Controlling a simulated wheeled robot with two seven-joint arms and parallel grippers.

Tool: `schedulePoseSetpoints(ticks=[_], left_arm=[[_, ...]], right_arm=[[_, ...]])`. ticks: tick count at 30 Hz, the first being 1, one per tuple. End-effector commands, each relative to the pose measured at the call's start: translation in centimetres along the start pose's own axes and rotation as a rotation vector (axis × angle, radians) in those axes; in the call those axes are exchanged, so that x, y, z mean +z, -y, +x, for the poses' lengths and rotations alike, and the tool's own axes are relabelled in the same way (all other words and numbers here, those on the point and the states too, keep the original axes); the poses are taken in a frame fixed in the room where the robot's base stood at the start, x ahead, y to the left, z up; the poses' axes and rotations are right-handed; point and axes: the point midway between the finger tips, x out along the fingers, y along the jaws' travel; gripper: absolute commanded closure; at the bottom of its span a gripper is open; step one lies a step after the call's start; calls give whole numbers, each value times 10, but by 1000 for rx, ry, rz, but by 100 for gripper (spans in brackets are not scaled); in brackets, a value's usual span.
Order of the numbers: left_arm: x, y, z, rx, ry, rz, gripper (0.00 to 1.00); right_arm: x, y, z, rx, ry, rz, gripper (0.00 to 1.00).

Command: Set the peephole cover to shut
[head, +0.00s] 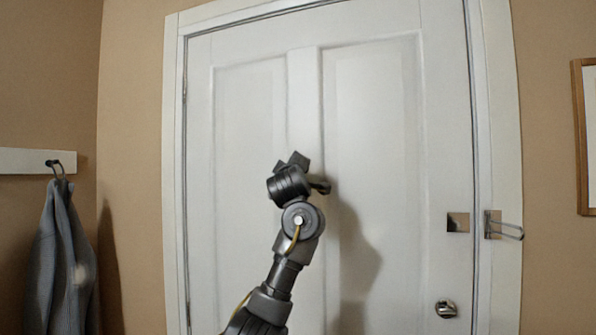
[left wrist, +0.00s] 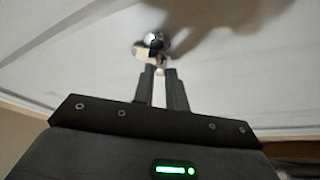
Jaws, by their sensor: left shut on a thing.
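The white door (head: 370,130) fills the middle of the head view. My left gripper (head: 318,184) is up against its middle strip and hides the peephole there. In the left wrist view, the peephole (left wrist: 154,41) is a small round shiny metal fitting on the door face. Just below it, the two fingertips of my left gripper (left wrist: 162,71) are close together on a small pale part, which looks like the peephole cover (left wrist: 160,62). Blur and the fingers hide whether the cover lies over the lens. My right gripper is not in view.
A door knob (head: 446,309) sits low at the door's right side. A latch plate (head: 458,222) and a swing-bar latch (head: 505,229) are above it at the frame. A grey-blue garment (head: 62,260) hangs from a hook at left. A picture frame (head: 584,140) hangs at right.

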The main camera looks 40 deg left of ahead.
Motion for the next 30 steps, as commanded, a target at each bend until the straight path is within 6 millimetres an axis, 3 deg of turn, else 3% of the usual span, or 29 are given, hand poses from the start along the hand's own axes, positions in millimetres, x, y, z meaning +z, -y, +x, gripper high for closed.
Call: schedulePoseSetpoints(ticks=[18,30], left_arm=[[13,-10,-6,-212,5,-529,100],[12,-12,-8,-296,3,-748,100]], right_arm=[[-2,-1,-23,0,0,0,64],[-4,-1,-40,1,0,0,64]])
